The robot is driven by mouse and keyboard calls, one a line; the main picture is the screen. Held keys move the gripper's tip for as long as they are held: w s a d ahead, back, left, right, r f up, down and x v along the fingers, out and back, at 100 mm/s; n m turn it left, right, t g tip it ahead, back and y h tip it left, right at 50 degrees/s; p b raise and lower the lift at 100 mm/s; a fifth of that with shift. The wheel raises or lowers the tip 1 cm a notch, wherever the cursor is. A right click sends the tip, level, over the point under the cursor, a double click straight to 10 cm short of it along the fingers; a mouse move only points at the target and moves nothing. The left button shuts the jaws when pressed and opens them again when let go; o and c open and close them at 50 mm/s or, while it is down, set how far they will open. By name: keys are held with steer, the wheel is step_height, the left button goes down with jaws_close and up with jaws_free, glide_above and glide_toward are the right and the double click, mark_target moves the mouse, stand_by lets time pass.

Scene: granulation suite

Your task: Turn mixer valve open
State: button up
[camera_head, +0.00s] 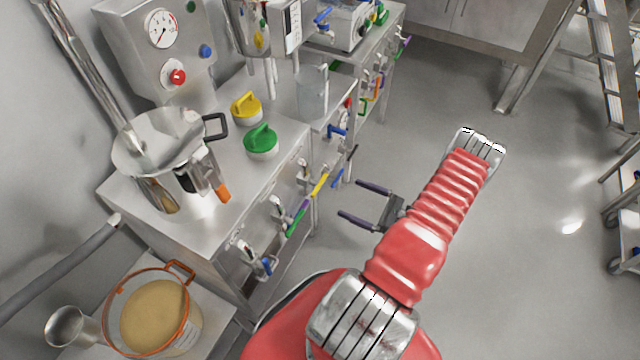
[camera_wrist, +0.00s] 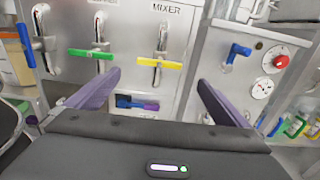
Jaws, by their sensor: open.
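The MIXER label (camera_wrist: 166,9) is on the steel cabinet front in the wrist view. Below it is a valve with a yellow lever (camera_wrist: 159,65), which lies crosswise over its upright metal pipe. The yellow lever also shows in the head view (camera_head: 320,185), on the cabinet's front. My gripper (camera_head: 350,199) is open and empty, out in front of the cabinet, its fingers pointing toward it. In the wrist view my gripper (camera_wrist: 159,78) has its fingers spread to either side of the yellow lever, with a visible gap short of it.
A green lever (camera_wrist: 90,53) and a blue lever (camera_wrist: 26,46) sit left of the yellow one. A blue and purple handle (camera_wrist: 137,103) is lower down. A red knob and gauge (camera_wrist: 263,88) are to the right. The floor (camera_head: 450,90) beside the cabinet is open.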

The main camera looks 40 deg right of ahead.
mark_target(319, 183)
steer(key=x, duration=1.3)
steer(key=shift+w+a, duration=0.1)
steer(key=shift+w, duration=0.3)
steer(key=c, duration=0.9)
